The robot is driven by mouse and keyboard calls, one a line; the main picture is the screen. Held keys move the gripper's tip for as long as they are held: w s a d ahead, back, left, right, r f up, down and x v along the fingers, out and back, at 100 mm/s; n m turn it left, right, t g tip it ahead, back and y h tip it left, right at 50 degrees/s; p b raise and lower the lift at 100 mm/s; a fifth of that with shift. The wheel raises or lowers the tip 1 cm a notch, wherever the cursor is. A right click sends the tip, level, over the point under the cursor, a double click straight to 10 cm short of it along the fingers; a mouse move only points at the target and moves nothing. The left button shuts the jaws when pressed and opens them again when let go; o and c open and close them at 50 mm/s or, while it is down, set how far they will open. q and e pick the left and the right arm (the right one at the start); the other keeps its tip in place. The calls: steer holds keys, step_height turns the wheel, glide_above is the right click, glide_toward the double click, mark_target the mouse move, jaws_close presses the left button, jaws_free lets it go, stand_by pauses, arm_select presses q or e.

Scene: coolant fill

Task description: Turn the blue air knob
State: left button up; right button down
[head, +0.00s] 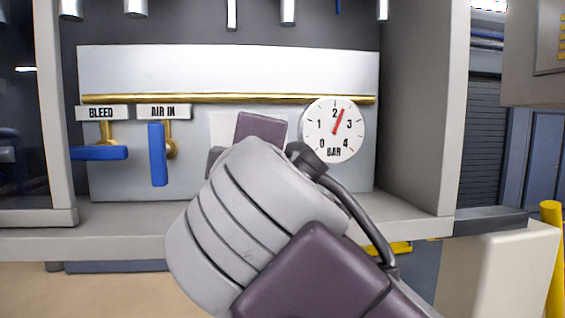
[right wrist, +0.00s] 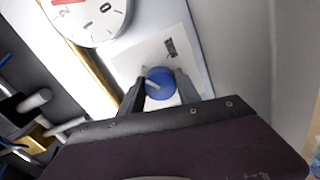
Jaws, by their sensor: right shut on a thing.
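The blue air knob (right wrist: 160,84) shows in the right wrist view on a white plate (right wrist: 133,60), with a pale line across its face. My right gripper (right wrist: 160,74) is shut on the knob, one finger on each side of it. In the head view my right wrist and forearm cover the knob; only a corner of the white plate shows. The round gauge (head: 333,130) marked BAR has its red needle a little past 2. The gauge also shows in part in the right wrist view (right wrist: 92,22). My left gripper is not in view.
A blue BLEED lever (head: 99,153) lies horizontal at the left of the panel. A blue AIR IN lever (head: 158,155) beside it hangs vertical. A brass pipe (head: 220,99) runs above. The grey cabinet side wall (head: 420,110) stands right of the gauge.

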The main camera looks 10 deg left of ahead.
steer(key=m+b, duration=0.1)
steer(key=m, duration=0.3)
steer(key=shift+m, duration=2.2)
steer(key=shift+r, duration=0.15)
steer(key=c, duration=0.9)
jaws_free()
steer(key=shift+o, duration=0.2)
steer(key=shift+w+a, duration=0.1)
steer(key=shift+w, duration=0.05)
